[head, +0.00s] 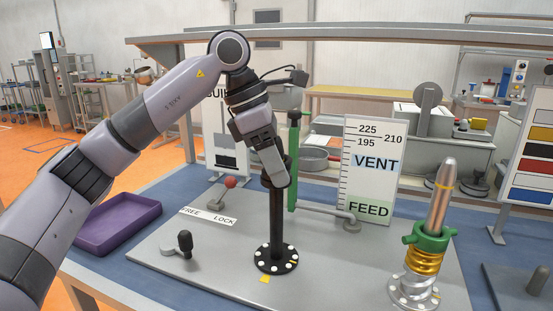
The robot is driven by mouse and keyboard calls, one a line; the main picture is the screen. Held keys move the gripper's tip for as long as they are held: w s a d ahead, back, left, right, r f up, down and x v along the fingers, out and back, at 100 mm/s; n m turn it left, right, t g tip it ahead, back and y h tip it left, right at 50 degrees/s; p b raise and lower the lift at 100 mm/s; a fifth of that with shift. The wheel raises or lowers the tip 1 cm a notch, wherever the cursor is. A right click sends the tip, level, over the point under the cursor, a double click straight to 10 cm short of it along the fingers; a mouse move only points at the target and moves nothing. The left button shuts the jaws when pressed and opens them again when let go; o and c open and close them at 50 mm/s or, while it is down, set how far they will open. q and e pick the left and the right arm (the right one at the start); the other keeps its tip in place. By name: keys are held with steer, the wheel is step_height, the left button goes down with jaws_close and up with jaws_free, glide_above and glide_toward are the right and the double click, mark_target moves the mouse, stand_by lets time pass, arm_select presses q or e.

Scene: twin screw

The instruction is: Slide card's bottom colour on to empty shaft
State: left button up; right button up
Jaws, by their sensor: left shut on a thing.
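My left gripper (274,180) is shut at the top of the black upright shaft (276,225), on a dark piece (266,182) mostly hidden by the fingers. I cannot tell whether this piece is a separate collar or the shaft's own top. The black shaft stands on a round black flange and carries no coloured piece lower down. The other shaft (446,185), silver with a pointed tip, carries a green handled collar (428,241) above a gold threaded part (423,262). The colour card (527,180) at the right edge has a blue bottom band. My right gripper is out of view.
A green post (294,165) stands behind the black shaft. A white scale board (370,150) reads VENT and FEED. A black-knobbed lever (185,243) and a FREE LOCK label (208,217) are on the grey plate. A purple tray (118,222) lies left. The plate's front middle is clear.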

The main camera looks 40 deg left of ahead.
arm_select(q)
steer(key=shift+f, duration=0.5)
steer(key=o, duration=1.4)
steer(key=shift+c, duration=0.2)
steer(key=shift+f, duration=0.1)
steer(key=v, duration=0.7)
